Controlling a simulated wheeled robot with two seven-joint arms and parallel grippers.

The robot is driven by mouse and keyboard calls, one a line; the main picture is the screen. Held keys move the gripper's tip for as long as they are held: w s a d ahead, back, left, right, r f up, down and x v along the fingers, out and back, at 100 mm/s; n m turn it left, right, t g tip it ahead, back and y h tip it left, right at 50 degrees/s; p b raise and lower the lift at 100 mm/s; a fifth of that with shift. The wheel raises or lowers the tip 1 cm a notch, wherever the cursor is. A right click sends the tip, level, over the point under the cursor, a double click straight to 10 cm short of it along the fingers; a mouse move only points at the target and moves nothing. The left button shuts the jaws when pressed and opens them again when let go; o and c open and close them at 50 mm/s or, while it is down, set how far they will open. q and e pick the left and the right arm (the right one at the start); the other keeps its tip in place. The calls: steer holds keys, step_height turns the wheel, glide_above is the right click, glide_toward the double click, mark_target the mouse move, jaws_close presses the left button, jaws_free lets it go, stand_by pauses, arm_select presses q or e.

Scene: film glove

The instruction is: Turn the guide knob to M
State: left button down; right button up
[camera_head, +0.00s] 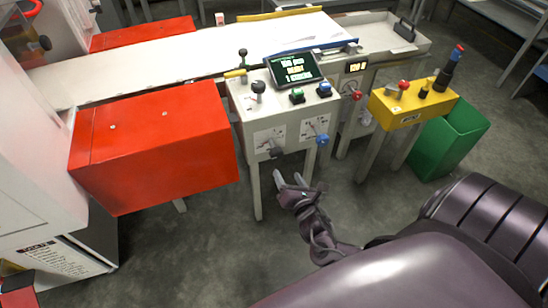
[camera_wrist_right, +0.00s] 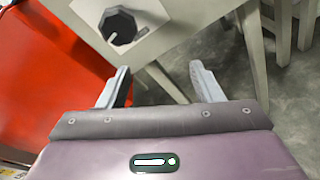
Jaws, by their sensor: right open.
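A pale control box (camera_head: 290,108) has two dial plates on its front face. A black knob (camera_head: 276,152) sits on the left plate and a blue knob (camera_head: 323,140) on the right one. I cannot read the plate letters or tell which is the guide knob. In the right wrist view, the black knob (camera_wrist_right: 117,26) is faceted with a pale pointer bar and sits at the upper left, ahead of the fingers. My right gripper (camera_head: 289,177) is open and empty, just below and in front of the black knob, apart from it; its fingers (camera_wrist_right: 160,68) are spread. My left gripper is not in view.
A red box housing (camera_head: 155,140) stands left of the control box. A small screen (camera_head: 293,68), a green button (camera_head: 297,96) and a blue button (camera_head: 324,89) are on top. A yellow box (camera_head: 412,105) and green bin (camera_head: 450,140) stand right. The floor in front is clear.

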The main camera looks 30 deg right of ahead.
mark_target(278, 156)
steer(key=r+n, duration=0.1)
steer(key=r+n+t+b, duration=0.1)
steer(key=w+a+r+n+t+b, duration=0.1)
steer(key=r+n, duration=0.1)
steer(key=shift+w+a+r, duration=0.1)
steer(key=shift+w+r, duration=0.1)
steer(key=shift+r, duration=0.15)
steer(key=b+x, duration=0.1)
steer(key=x, duration=0.6)
steer(key=shift+w+r, duration=0.1)
steer(key=shift+w, duration=0.1)
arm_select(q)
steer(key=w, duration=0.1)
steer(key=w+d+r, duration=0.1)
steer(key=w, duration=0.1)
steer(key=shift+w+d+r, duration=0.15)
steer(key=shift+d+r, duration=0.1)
arm_select(e)
steer(key=c, duration=1)
